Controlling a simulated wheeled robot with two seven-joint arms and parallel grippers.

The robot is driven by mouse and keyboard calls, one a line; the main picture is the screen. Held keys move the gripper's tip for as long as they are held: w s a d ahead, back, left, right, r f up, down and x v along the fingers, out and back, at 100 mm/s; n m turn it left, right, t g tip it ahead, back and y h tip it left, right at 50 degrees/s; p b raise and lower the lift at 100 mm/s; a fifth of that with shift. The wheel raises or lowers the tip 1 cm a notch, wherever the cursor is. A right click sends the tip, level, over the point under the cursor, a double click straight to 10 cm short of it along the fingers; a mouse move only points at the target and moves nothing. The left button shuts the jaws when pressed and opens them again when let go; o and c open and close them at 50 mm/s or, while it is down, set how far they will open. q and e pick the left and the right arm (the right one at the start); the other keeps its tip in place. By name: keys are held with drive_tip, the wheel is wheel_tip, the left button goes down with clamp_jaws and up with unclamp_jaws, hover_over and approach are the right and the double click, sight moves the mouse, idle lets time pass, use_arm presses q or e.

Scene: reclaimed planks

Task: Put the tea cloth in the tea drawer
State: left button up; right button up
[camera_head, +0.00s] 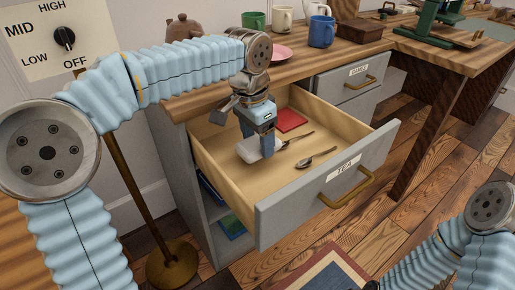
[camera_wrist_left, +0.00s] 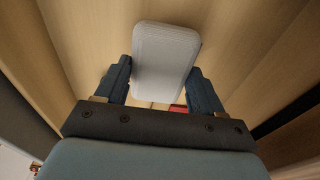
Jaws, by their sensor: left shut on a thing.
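The tea drawer (camera_head: 345,172), labelled TEA, is pulled open from the grey cabinet. My left gripper (camera_head: 255,149) points down inside it, in the left part. It is shut on a pale, rounded, finely ribbed piece, which looks like the folded tea cloth (camera_head: 248,151). In the left wrist view the cloth (camera_wrist_left: 165,60) sits between the two dark fingers of the left gripper (camera_wrist_left: 163,85). It is low in the drawer; I cannot tell if it touches the bottom. My right arm shows at the lower right, its gripper out of view.
The drawer also holds a red flat item (camera_head: 291,120) and two spoons, one (camera_head: 316,158) nearer the front. Mugs, including a blue one (camera_head: 321,32), and a pink plate (camera_head: 281,52) stand on the worktop above. The GAMES drawer (camera_head: 352,77) is shut.

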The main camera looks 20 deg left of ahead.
sight(257, 142)
use_arm(q)
drive_tip(key=shift+f, duration=1.5)
drive_tip(key=shift+f+b, duration=0.15)
drive_tip(key=shift+b, duration=0.2)
drive_tip(key=o, duration=1)
wheel_tip(257, 142, up, 12)
drive_tip(key=s+p, duration=0.1)
drive_tip(key=p, duration=0.2)
drive_tip(key=shift+a, duration=0.45)
